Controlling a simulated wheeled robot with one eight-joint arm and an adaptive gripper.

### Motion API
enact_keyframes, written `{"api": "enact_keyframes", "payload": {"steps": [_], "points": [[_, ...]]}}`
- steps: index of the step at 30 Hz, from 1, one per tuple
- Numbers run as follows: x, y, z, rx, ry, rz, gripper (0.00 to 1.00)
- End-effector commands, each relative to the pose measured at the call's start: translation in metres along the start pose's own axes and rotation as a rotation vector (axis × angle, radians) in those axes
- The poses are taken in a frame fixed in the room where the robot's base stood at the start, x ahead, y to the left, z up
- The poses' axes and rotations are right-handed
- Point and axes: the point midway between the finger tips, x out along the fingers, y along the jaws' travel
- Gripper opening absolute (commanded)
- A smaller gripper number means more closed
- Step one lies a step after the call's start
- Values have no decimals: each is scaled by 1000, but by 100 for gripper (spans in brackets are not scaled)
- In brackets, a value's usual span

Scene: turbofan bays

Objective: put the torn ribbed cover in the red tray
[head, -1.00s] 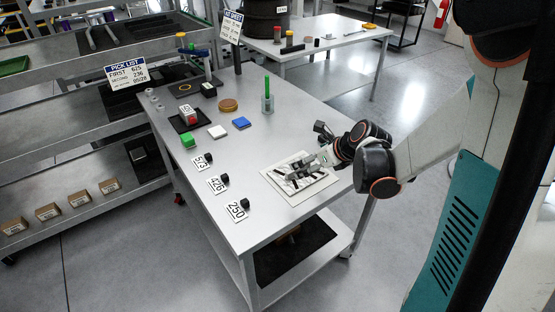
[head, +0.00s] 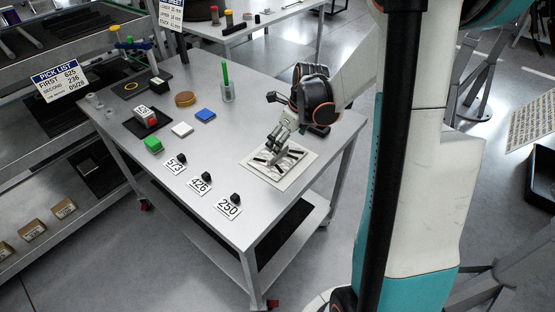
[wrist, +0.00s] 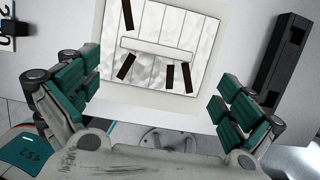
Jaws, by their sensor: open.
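I cannot make out a torn ribbed cover or a red tray in either view. My gripper (head: 275,152) is over a white square board (head: 256,172) on the grey table. In the wrist view its two teal-padded fingers are spread apart and empty (wrist: 158,78), with the board (wrist: 116,92) ahead of them. The board carries a paler panel (wrist: 170,30) with several short black strips and one pale bar. Whether the gripper touches the board is unclear.
The grey table (head: 225,150) holds number cards with black knobs, a green block (head: 154,145), a blue block (head: 205,115), a white block (head: 182,129) and a red-and-white block (head: 146,114) on a black mat. A black bin (head: 541,185) is at far right.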

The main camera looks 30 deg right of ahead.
Motion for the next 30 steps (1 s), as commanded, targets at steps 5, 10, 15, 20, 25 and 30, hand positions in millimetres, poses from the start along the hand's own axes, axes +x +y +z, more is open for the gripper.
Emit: {"api": "enact_keyframes", "payload": {"steps": [5,10,15,20,25,30], "points": [[8,1,2,-2,0,0,100],[30,5,8,-2,-1,1,100],[52,6,10,-1,-1,1,100],[56,6,10,-1,-1,0,100],[55,6,10,-1,-1,0,86],[55,6,10,-1,-1,1,53]]}}
